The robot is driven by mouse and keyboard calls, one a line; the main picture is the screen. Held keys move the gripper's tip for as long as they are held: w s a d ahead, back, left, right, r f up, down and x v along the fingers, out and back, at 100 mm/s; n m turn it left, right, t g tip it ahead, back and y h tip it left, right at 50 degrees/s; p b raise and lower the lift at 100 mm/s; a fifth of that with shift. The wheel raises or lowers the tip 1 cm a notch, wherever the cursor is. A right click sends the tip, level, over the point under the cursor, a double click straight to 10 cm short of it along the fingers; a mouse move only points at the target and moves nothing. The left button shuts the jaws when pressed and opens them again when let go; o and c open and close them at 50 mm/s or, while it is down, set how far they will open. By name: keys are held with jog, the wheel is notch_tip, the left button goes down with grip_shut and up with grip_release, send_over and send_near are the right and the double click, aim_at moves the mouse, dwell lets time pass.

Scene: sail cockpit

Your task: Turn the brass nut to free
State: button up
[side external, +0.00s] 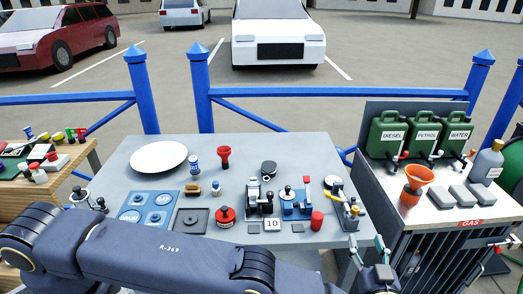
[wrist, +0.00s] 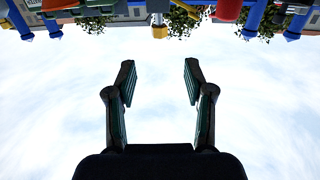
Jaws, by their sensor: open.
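My gripper (side external: 367,247) is at the lower right of the side view, just off the table's front right corner, with its fingers pointing up. In the wrist view my gripper (wrist: 159,78) is open, with nothing between its two fingers and pale sky behind them. A small yellow, brass-like piece (wrist: 159,31) hangs at the top edge of the inverted wrist view, apart from the fingers. A fitting with a yellowish part (side external: 352,210) stands at the table's right edge, close behind my gripper.
A metal cabinet (side external: 390,235) with green cans (side external: 388,135) and an orange funnel (side external: 417,176) stands to the right. Blue railings (side external: 203,90) run behind.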

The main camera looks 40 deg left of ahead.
notch_tip(320, 180, up, 16)
jog(key=m+g+h, duration=0.4)
jog(key=g+h, duration=0.6)
send_over(356, 208)
jog(key=s+d, duration=0.2)
jog(key=s, duration=0.4)
jog(key=x, duration=1.5)
jog(key=shift+w+f, duration=0.2)
jog(key=shift+f, duration=0.05)
